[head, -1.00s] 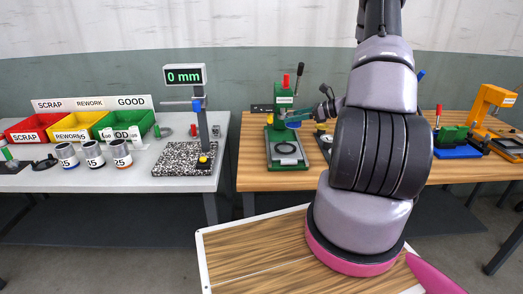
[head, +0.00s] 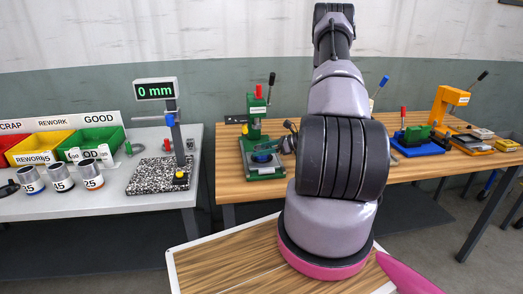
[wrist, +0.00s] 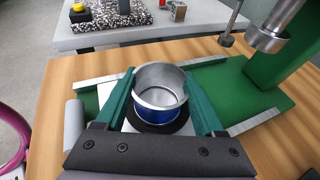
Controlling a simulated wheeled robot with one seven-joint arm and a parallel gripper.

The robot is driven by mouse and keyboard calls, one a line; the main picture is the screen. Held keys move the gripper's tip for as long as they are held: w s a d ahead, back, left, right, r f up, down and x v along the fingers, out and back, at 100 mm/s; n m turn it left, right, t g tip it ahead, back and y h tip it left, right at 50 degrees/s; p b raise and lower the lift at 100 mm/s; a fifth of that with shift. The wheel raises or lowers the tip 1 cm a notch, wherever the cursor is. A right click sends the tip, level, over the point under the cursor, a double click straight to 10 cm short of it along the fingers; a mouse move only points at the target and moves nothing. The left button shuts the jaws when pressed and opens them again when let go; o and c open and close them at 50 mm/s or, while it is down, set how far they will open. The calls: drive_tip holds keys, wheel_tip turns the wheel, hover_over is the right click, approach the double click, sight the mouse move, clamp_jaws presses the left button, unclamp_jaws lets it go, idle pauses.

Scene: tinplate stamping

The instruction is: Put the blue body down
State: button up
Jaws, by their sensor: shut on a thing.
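The blue body (wrist: 160,97) is an open metal cylinder with a bright rim and a blue lower wall. My gripper (wrist: 160,92) has its two dark green fingers shut on it, one on each side. The body is upright over a black round seat (wrist: 185,126) on the base of the green press (wrist: 262,85). I cannot tell whether its bottom touches the seat. In the head view the green press (head: 256,128) stands on the wooden bench, with the blue body (head: 263,157) small and partly hidden low at its front.
The press ram (wrist: 270,38) hangs to the right of the body in the wrist view. A grey table (head: 130,196) at left holds several cans, coloured bins and a height gauge (head: 176,135). A blue-based fixture (head: 418,147) and an orange press (head: 447,105) stand to the right.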

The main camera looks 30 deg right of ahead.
drive_tip(key=shift+f, duration=0.1)
drive_tip(key=o, duration=1.4)
drive_tip(key=shift+o, duration=0.2)
